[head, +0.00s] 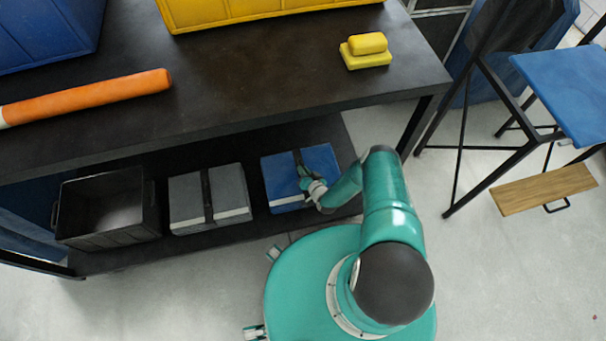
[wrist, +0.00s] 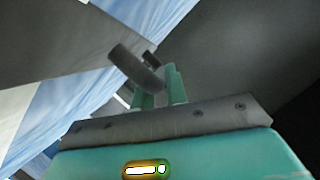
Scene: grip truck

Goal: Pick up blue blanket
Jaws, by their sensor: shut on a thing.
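The blue blanket (head: 285,178) is a folded, flat bundle with a dark strap around it and a pale front edge. It rests on the lower shelf at the right end. In the wrist view, my gripper (wrist: 160,88) is shut on the dark strap (wrist: 135,68), with blue cloth (wrist: 85,88) to the left. The exact contact at the fingertips is partly hidden.
A grey strapped bundle (head: 185,202) and an open black crate (head: 105,215) stand left on the lower shelf (head: 140,258). The upper tabletop (head: 250,75) overhangs them. A table leg (head: 415,125) stands close right of my arm.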

